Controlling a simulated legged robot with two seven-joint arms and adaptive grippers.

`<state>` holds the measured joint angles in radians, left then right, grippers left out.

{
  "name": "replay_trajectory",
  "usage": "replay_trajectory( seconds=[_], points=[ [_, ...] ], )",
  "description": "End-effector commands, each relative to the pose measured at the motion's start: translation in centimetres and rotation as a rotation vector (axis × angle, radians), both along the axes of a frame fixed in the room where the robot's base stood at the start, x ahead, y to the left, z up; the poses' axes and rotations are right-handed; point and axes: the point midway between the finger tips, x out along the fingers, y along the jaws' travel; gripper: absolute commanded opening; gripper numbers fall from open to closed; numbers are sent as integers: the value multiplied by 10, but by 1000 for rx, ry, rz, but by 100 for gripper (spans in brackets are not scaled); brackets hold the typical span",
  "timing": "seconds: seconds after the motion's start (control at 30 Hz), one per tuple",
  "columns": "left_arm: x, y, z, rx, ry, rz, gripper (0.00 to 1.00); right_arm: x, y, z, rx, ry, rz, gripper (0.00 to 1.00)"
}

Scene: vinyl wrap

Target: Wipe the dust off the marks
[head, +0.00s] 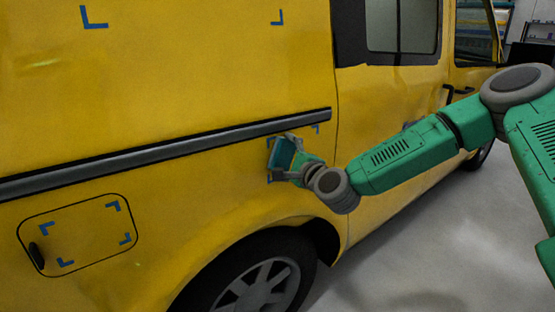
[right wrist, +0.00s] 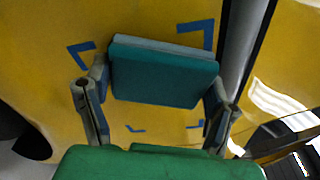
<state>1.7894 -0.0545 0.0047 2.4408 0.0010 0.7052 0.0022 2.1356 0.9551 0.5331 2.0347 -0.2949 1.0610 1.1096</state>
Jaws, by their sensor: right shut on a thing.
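My right gripper (head: 288,160) is shut on a teal wiping pad (head: 281,153) close to the side of the yellow van (head: 200,75). In the right wrist view the pad (right wrist: 160,80) sits between both fingers, with a paler layer along its far edge. Whether it touches the panel is unclear. Blue corner marks surround the pad there: upper left (right wrist: 80,50), upper right (right wrist: 200,32), lower left (right wrist: 135,129) and lower right (right wrist: 195,126). In the head view the upper right mark (head: 316,128) shows, while the arm and pad partly hide others. Dust is hard to make out. My left gripper is not in view.
More blue marks sit on the fuel flap (head: 85,222) and the upper panel (head: 95,20). A dark rail (head: 170,154) runs just above the pad. The rear wheel (head: 260,285) and arch are below. Open grey floor (head: 400,250) lies at the right.

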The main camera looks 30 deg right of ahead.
Motion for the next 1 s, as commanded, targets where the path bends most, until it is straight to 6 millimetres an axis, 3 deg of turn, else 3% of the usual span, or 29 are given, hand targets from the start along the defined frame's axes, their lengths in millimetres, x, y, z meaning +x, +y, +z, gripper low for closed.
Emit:
replay_trajectory(
  seconds=[0.63,1.0],
  points=[
    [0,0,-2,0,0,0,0,3,-45,1,0,-4,-7,50],
    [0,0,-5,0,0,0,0,4,-59,1,-1,-2,-4,50]
  ],
)
